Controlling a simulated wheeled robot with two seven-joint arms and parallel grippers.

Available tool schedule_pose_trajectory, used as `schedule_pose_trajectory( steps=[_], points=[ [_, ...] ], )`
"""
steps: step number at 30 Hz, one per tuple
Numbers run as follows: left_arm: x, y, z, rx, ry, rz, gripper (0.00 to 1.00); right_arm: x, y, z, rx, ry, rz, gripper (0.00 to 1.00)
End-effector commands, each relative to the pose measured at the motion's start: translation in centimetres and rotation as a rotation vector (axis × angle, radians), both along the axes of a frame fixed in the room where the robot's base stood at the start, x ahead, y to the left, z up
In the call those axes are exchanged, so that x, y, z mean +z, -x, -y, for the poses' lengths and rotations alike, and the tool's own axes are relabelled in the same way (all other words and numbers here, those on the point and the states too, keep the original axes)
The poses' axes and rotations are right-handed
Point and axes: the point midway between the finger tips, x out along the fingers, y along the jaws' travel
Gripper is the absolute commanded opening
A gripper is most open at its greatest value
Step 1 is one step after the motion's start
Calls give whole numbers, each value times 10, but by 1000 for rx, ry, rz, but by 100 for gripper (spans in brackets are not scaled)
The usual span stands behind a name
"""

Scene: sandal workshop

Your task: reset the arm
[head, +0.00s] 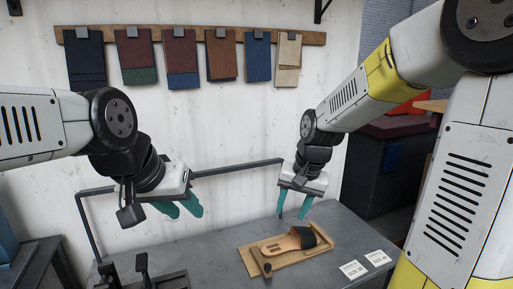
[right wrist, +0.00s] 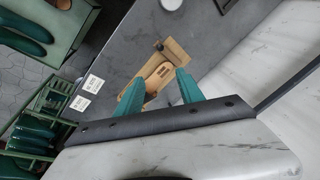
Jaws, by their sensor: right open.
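My right gripper (head: 292,205) hangs open and empty above the back of the grey table, its teal fingers pointing down. In the right wrist view its two fingers (right wrist: 168,92) are spread apart. My left gripper (head: 182,211) is at the left, above the table, its teal fingers partly seen side-on; whether they are apart or closed is unclear. A tan sandal (head: 285,246) with a dark strap lies on a wooden board (head: 255,260) on the table, below and in front of my right gripper. The sandal also shows in the right wrist view (right wrist: 133,97).
Two white size cards (head: 353,269) lie on the table (head: 215,262) right of the board. A dark fixture (head: 143,272) stands at the front left. A dark rail (head: 238,167) runs behind the grippers. Leather swatches (head: 185,60) hang on the wall. Green racks (right wrist: 40,120) show in the right wrist view.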

Motion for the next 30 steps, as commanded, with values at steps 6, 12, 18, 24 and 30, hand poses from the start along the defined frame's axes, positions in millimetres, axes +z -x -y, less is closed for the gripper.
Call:
schedule_pose_trajectory(
  steps=[6, 12, 18, 24, 30],
  points=[
    [0, 0, 0, 0, 0, 0, 36, 55, 50, 23, 78, -8, 138, 45],
    [0, 0, 0, 0, 0, 0, 36, 84, 98, 39, 149, 21, 255, 45],
    [0, 0, 0, 0, 0, 0, 36, 95, 132, 47, 196, 57, 334, 45],
    [0, 0, 0, 0, 0, 0, 36, 97, 142, 49, 214, 72, 357, 45],
    [0, 0, 0, 0, 0, 0, 36, 97, 142, 49, 215, 72, 358, 45]
  ],
)
